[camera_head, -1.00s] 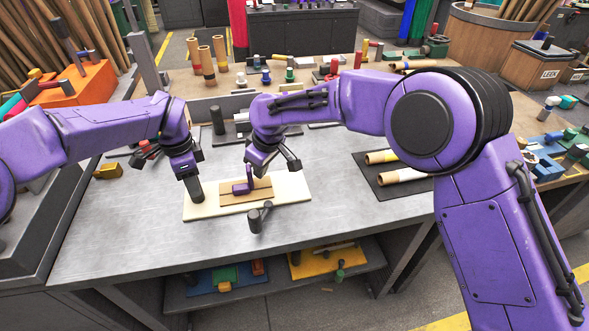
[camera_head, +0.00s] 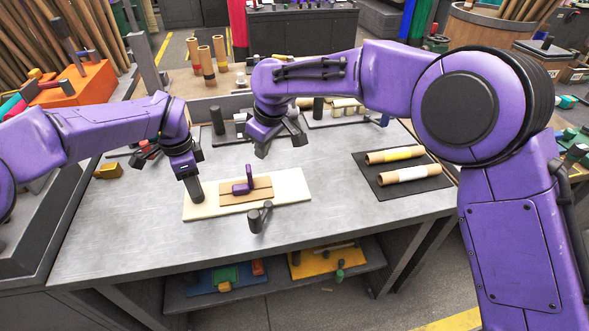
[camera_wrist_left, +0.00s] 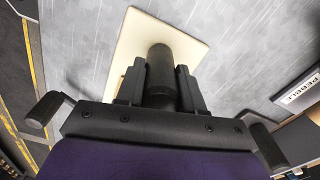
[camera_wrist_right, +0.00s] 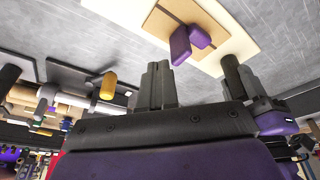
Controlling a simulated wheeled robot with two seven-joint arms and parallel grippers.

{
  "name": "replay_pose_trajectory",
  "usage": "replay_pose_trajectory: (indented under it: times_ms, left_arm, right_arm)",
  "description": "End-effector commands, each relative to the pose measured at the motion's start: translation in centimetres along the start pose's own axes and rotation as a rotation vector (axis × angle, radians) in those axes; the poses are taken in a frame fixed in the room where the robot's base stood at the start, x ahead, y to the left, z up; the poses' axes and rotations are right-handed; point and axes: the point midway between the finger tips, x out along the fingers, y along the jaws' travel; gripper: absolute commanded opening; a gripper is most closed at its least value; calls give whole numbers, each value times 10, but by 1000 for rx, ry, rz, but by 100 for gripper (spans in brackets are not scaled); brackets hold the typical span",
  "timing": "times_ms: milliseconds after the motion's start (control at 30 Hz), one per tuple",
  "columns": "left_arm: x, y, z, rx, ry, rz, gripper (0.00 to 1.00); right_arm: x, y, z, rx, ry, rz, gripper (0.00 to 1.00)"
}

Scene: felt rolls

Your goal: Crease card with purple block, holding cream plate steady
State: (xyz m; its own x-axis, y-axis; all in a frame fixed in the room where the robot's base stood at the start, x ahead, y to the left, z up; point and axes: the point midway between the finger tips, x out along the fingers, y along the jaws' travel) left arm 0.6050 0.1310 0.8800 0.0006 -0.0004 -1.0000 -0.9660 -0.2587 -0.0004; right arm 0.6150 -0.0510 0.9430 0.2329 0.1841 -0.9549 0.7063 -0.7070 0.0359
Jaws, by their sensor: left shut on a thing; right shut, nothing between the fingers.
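The cream plate (camera_head: 290,185) lies flat on the metal bench, with a tan card (camera_head: 230,197) on it. A thin dark line runs along the card. The purple block (camera_head: 249,181) rests on the card with its upright part up; it also shows in the right wrist view (camera_wrist_right: 190,43). My left gripper (camera_head: 192,184) is shut on a dark post (camera_head: 197,195) at the plate's left end; the post also shows in the left wrist view (camera_wrist_left: 160,70). My right gripper (camera_head: 262,151) is shut and empty, raised behind the plate and apart from the block.
A dark handle (camera_head: 257,217) stands just in front of the plate. A black mat (camera_head: 433,184) with two rolls lies to the right. Dark fixtures stand behind my right gripper. The bench between plate and mat is clear.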

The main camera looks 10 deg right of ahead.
Motion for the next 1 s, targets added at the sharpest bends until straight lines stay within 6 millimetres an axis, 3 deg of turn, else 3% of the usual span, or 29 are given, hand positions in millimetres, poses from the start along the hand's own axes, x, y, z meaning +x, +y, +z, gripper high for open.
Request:
replay_pose_trajectory:
  times_ms: [433, 467, 500, 533, 733, 767, 833, 867, 1000]
  left_arm:
    - [1, 1, 0, 0, 0, 2, 0]
    - [1, 1, 0, 0, 0, 2, 47]
    - [1, 1, 0, 0, 0, 2, 60]
    - [1, 1, 0, 0, 0, 2, 67]
    - [0, 0, 0, 0, 0, 1, 67]
    - [0, 0, 0, 0, 0, 1, 73]
    - [0, 0, 0, 0, 0, 1, 96]
    - [0, 0, 0, 0, 0, 0, 100]
    - [0, 0, 0, 0, 0, 0, 100]
  right_arm:
    - [-2, 0, 0, 0, -2, -1, 0]
    - [-2, 0, 0, 0, -2, -1, 0]
    - [-2, 0, 0, 0, -2, -1, 0]
    - [-2, 0, 0, 0, -2, -1, 0]
    - [-2, 0, 0, 0, -2, -1, 0]
    - [-2, 0, 0, 0, -2, -1, 0]
    - [-2, 0, 0, 0, -2, -1, 0]
    - [-2, 0, 0, 0, -2, -1, 0]
    - [-2, 0, 0, 0, -2, -1, 0]
